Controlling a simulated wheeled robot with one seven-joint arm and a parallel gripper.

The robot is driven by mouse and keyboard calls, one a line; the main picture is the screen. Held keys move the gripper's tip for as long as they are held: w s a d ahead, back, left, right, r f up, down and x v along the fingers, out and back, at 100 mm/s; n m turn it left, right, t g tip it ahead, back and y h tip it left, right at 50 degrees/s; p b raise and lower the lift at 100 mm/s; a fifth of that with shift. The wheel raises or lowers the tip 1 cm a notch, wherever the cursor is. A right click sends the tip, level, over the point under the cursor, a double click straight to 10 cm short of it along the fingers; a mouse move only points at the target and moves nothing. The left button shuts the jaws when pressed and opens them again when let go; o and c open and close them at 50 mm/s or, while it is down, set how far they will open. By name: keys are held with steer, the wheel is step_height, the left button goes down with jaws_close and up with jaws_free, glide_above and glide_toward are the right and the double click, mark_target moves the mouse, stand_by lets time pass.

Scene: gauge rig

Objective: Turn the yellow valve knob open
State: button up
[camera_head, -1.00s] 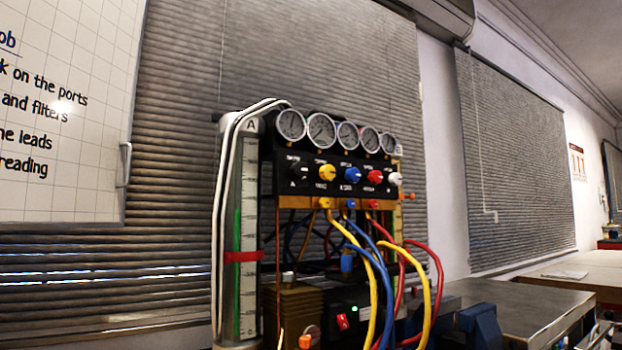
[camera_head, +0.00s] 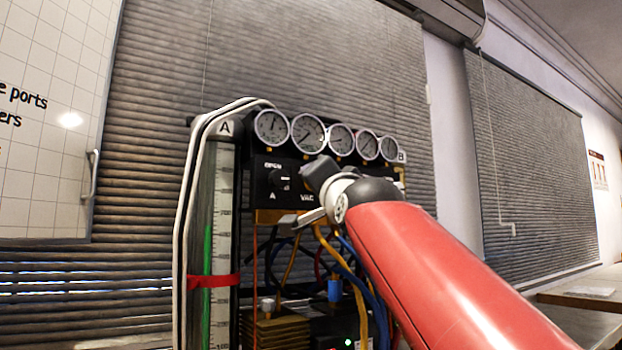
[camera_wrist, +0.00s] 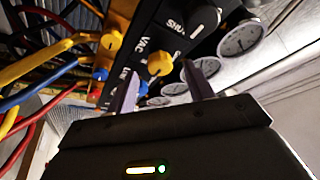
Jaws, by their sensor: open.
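The yellow valve knob (camera_wrist: 160,62) is on the black panel beside the "VAC" label in the wrist view. My gripper (camera_wrist: 158,80) is open, with one grey finger on each side of the knob in the picture. I cannot tell whether either finger touches it. In the head view my gripper (camera_head: 309,194) is in front of the panel and hides the yellow knob. The black knob (camera_head: 279,180) under "OPEN" remains visible to its left.
Several round gauges (camera_head: 306,133) line the top of the rig. Yellow hoses (camera_head: 357,307) and blue hoses hang below the panel. A column with a red strap (camera_head: 214,281) and white tubes stands at the left. A closed blind (camera_head: 160,120) is behind.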

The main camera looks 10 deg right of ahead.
steer(key=shift+x, duration=1.15)
steer(key=c, duration=1)
steer(key=shift+o, duration=0.2)
